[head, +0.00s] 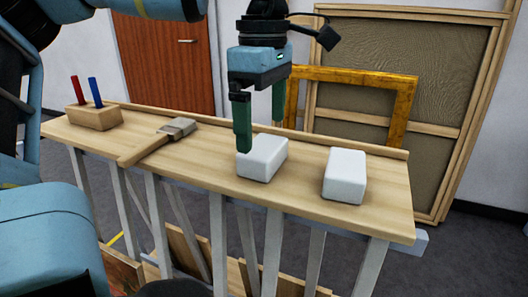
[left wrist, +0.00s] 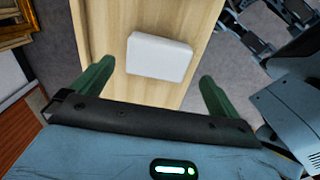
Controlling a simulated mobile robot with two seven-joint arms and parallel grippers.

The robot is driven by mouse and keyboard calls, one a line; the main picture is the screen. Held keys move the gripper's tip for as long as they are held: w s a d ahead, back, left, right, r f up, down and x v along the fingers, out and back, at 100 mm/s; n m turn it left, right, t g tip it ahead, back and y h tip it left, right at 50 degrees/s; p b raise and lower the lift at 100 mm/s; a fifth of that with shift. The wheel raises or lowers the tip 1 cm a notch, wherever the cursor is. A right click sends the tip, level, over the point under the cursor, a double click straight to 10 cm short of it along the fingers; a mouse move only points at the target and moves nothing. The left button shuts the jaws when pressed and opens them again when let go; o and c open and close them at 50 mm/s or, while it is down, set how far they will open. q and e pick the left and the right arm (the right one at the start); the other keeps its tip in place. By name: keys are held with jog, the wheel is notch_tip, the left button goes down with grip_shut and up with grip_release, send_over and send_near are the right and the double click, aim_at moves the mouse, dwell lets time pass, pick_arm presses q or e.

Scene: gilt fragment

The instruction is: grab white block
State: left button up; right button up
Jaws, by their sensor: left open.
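Two white blocks sit on the wooden bench (head: 222,168): a left one (head: 262,160) near the middle and a right one (head: 345,178) near the right end. My left gripper (head: 260,133) points down over the left block, with its green fingers apart and nothing held. The near finger overlaps the left block's upper left corner in the head view; I cannot tell whether they touch. In the left wrist view one white block (left wrist: 159,57) lies beyond and between the open fingertips (left wrist: 158,80); I cannot tell which block it is. My right gripper is not in view.
A brush (head: 160,140) lies left of the blocks. A wooden holder (head: 93,117) with a red and a blue stick stands at the bench's left end. A raised ledge runs along the back edge. A gilt frame (head: 402,112) stands behind. Bench between brush and left block is clear.

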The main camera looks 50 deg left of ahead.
aim_at(264, 145)
pick_arm(q)
notch_tip(264, 145, down, 5)
jog(key=shift+w+a+f+b, duration=0.1)
jog(key=shift+w+b, duration=0.05)
jog(key=shift+b, duration=0.15)
jog(key=c, duration=0.9)
jog(key=shift+r, duration=0.6)
jog(key=r, duration=0.2)
jog(key=shift+s+r, duration=0.35)
jog(key=s, duration=0.5)
jog(key=s+d, duration=0.1)
jog(key=s, duration=0.4)
jog(key=s+d+r, duration=0.1)
jog(key=s, duration=0.4)
jog(key=shift+s+d+r+p, duration=0.1)
jog(key=shift+p, duration=0.25)
